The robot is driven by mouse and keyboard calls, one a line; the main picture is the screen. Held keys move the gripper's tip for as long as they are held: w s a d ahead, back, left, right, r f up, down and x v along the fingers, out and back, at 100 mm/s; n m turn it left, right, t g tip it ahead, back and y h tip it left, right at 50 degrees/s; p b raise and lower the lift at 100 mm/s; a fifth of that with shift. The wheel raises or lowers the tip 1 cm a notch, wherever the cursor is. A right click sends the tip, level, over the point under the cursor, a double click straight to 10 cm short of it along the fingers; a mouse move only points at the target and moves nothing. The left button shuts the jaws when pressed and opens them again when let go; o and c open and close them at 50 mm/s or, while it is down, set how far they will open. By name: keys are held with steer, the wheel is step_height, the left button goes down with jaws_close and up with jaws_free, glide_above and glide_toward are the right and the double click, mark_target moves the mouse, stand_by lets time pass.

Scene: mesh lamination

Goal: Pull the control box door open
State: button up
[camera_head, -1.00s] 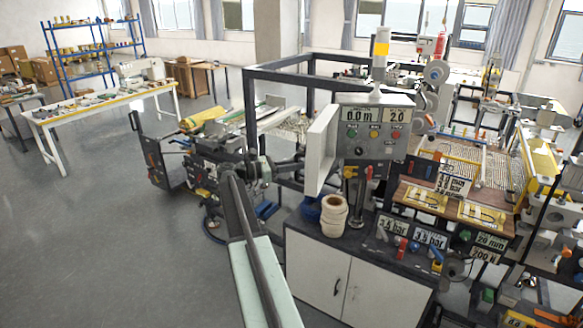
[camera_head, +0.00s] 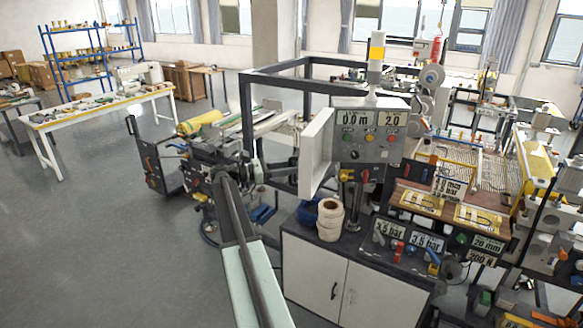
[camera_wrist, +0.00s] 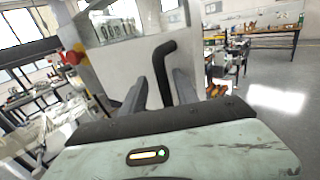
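The grey control box (camera_head: 370,133), with a display and coloured buttons, stands on a post in the head view. Its pale door (camera_head: 317,152) stands out from the box's left edge, partly open. In the wrist view the door (camera_wrist: 112,72) fills the upper middle, with a black bent handle (camera_wrist: 166,62) on it. My gripper (camera_wrist: 162,84) has its two grey fingers apart, one on each side of the handle's lower part; I see no firm grip. In the head view my gripper (camera_head: 284,170) is near the door's lower left, and the handle is hidden.
A white cabinet (camera_head: 335,285) with tape rolls (camera_head: 330,220) on top stands below the box. The laminating machine (camera_head: 470,165) fills the right side. A dark frame (camera_head: 249,115) rises behind my arm. The grey floor (camera_head: 90,250) at the left is clear.

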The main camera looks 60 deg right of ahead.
steer(key=shift+w, duration=0.1)
steer(key=v, duration=0.7)
steer(key=shift+w+a, duration=0.2)
steer(key=shift+a, duration=0.1)
